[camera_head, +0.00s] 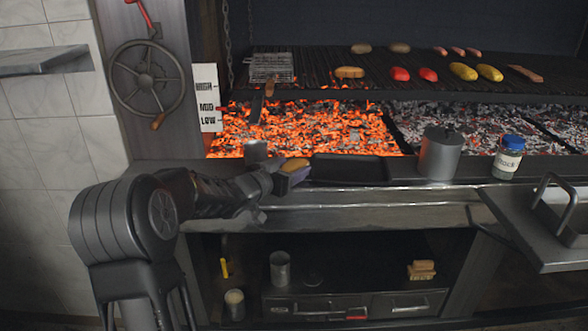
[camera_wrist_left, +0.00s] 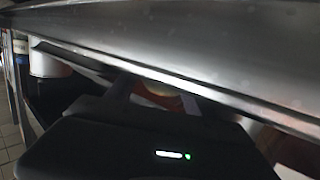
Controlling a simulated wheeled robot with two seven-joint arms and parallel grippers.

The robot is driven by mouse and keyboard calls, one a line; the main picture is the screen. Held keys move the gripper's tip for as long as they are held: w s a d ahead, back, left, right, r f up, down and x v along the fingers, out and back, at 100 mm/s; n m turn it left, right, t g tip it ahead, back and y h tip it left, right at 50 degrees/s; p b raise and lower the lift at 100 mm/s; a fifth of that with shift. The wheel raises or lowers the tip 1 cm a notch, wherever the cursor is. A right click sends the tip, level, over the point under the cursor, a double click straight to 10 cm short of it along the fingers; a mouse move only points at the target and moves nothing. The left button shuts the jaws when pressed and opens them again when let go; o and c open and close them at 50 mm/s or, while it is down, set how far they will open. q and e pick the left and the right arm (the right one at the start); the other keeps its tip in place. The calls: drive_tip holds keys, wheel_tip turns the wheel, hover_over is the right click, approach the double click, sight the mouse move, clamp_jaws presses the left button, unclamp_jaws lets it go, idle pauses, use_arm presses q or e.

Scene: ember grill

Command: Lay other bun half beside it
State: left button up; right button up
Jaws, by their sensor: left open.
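A golden bun half (camera_head: 295,164) is at the front ledge, at the tip of my left gripper (camera_head: 288,177). My left gripper is open, with its fingers close to this bun half. In the left wrist view a small rounded piece of the bun half (camera_wrist_left: 158,97) shows between the fingers, partly hidden by them and the steel edge. I cannot tell whether the fingers touch it. Another tan bun half (camera_head: 349,72) lies on the grill grate (camera_head: 320,86), near its front edge. My right gripper is not in view.
The grate also holds a wire basket (camera_head: 271,67), red and yellow vegetables (camera_head: 463,71), sausages and two brownish round pieces. Glowing embers (camera_head: 300,125) lie below. A metal canister (camera_head: 440,155) and a blue-lidded jar (camera_head: 508,157) stand on the ledge. A dark tray (camera_head: 348,169) lies right of my gripper.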

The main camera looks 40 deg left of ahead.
sight(291, 166)
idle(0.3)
use_arm(q)
drive_tip(key=c, duration=1.1)
drive_tip(key=shift+r, duration=0.1)
wheel_tip(291, 166, up, 9)
drive_tip(key=p, duration=0.4)
drive_tip(key=shift+r, duration=0.45)
drive_tip(key=shift+c, duration=0.2)
